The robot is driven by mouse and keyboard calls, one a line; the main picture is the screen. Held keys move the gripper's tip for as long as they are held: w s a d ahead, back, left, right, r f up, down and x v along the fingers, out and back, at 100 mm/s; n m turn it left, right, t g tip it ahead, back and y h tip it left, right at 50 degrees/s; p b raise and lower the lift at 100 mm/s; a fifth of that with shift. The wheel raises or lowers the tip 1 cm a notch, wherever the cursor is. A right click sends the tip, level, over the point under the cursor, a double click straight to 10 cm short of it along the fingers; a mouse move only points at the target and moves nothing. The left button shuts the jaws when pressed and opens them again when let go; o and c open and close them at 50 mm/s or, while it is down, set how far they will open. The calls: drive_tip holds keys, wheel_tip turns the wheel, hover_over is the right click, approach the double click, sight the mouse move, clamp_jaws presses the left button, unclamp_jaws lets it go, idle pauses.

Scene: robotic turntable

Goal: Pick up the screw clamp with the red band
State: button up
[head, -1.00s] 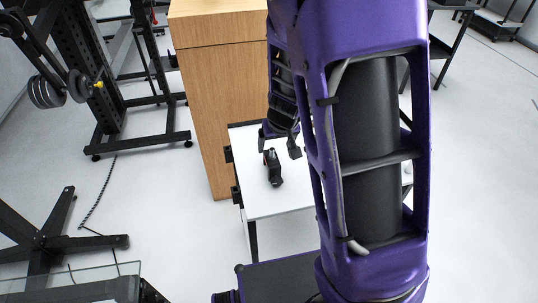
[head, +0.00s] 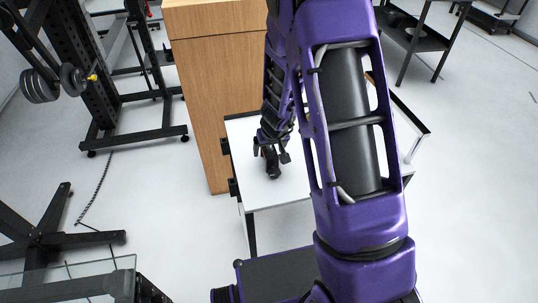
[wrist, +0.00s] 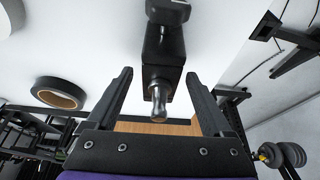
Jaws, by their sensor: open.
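A dark screw clamp (head: 273,168) lies on the white table (head: 285,191) in the head view. In the wrist view the clamp (wrist: 163,58) shows as a black body with a shiny metal screw end pointing toward my gripper's base. I see no red band on it in the current frames; part of it is cut off at the top of the wrist view. My gripper (head: 270,154) is open and right at the clamp in the head view. In the wrist view my gripper (wrist: 158,74) has one finger on each side of the clamp, with gaps on both sides.
A black ring with a brown inside (wrist: 59,94) lies on the table left of my gripper in the wrist view. A tall wooden cabinet (head: 218,95) stands behind the table's left side. My arm hides much of the table's right part.

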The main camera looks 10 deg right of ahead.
clamp_jaws()
idle(0.4)
drive_tip(key=shift+r, duration=0.2)
